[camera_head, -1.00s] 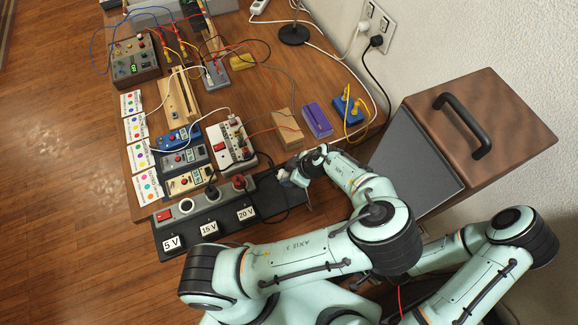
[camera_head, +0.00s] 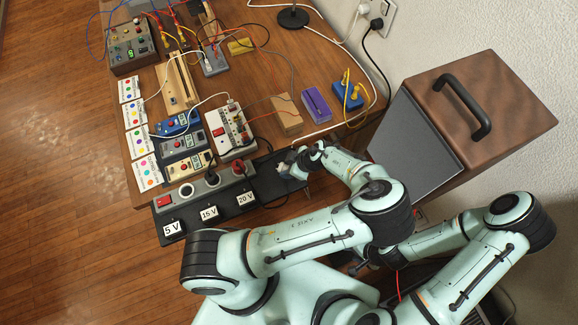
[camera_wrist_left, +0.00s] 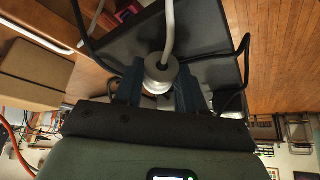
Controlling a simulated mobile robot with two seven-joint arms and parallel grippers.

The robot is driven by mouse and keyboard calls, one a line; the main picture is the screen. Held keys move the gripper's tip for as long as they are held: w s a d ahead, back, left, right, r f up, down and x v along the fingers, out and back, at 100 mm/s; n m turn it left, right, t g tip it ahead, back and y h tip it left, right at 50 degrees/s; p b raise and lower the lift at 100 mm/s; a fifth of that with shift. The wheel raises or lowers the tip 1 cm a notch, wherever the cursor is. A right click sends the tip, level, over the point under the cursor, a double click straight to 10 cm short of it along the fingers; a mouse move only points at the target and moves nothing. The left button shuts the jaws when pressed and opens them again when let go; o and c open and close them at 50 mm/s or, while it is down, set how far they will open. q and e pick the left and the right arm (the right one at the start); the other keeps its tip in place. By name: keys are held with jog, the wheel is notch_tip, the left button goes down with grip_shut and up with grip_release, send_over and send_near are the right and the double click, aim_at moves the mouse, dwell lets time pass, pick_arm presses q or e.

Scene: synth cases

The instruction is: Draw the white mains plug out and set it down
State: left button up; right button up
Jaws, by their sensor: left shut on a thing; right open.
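My left gripper (camera_head: 288,168) is shut on the white mains plug (camera_head: 283,170), over the right end of a black board. In the left wrist view the round plug (camera_wrist_left: 160,72) sits between the two dark fingers (camera_wrist_left: 158,88), with its white cord leading up and away. The prongs are hidden, and I cannot tell if the plug touches what is under it. The grey socket strip (camera_head: 222,187) lies to the left, with a bare white-ringed socket, a black plug and a red plug. My right gripper (camera_head: 354,265) is open, partly hidden behind the left arm.
The black board (camera_head: 268,182) carries voltage labels along its front. A white power unit (camera_head: 226,127), wooden block (camera_head: 286,115), purple box (camera_head: 316,103) and blue box (camera_head: 346,95) stand behind. Loose cables cross the table. A cabinet (camera_head: 480,95) stands at right.

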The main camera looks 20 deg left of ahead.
pick_arm(q)
jog(key=o, duration=1.2)
jog(key=v, duration=1.2)
